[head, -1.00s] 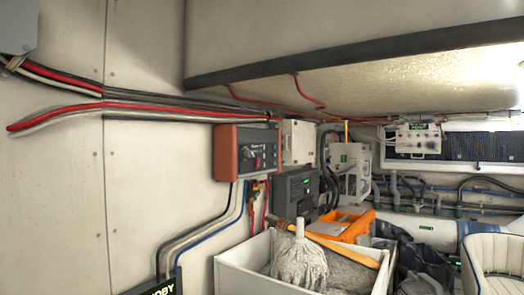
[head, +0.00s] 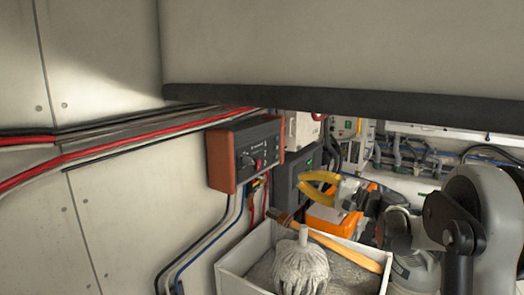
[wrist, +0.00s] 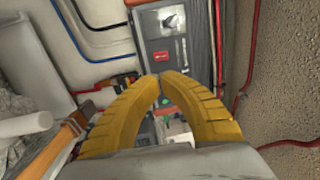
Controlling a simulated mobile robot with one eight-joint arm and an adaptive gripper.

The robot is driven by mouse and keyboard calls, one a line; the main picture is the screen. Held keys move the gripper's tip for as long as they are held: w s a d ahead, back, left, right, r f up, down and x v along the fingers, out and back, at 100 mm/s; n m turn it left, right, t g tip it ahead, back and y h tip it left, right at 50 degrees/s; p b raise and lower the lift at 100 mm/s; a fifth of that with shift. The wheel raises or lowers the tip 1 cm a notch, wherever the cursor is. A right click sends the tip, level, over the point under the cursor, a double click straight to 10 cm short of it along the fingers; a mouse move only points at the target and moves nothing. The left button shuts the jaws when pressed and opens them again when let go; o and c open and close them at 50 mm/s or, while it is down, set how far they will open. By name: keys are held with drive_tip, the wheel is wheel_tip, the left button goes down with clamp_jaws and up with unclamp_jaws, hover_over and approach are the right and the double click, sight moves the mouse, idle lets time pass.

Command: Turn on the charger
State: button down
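A red-sided box with a dark front panel (head: 257,150) is mounted on the left wall in the head view; it is likely the charger, though its lettering is too small to read.
A white bin (head: 238,284) with a mop (head: 300,265) and wooden handle stands below. A dark unit (head: 290,180) with a green light is beside the box. Blue and black cables (head: 205,238) hang below it. A dark-edged overhang (head: 350,102) spans above.

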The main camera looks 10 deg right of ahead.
sight(260, 163)
drive_tip(key=shift+d+r, duration=0.2)
drive_tip(key=shift+r, duration=0.05)
drive_tip(key=p+x, duration=0.3)
drive_tip(key=x, duration=1.1)
drive_tip(key=shift+r, duration=0.1)
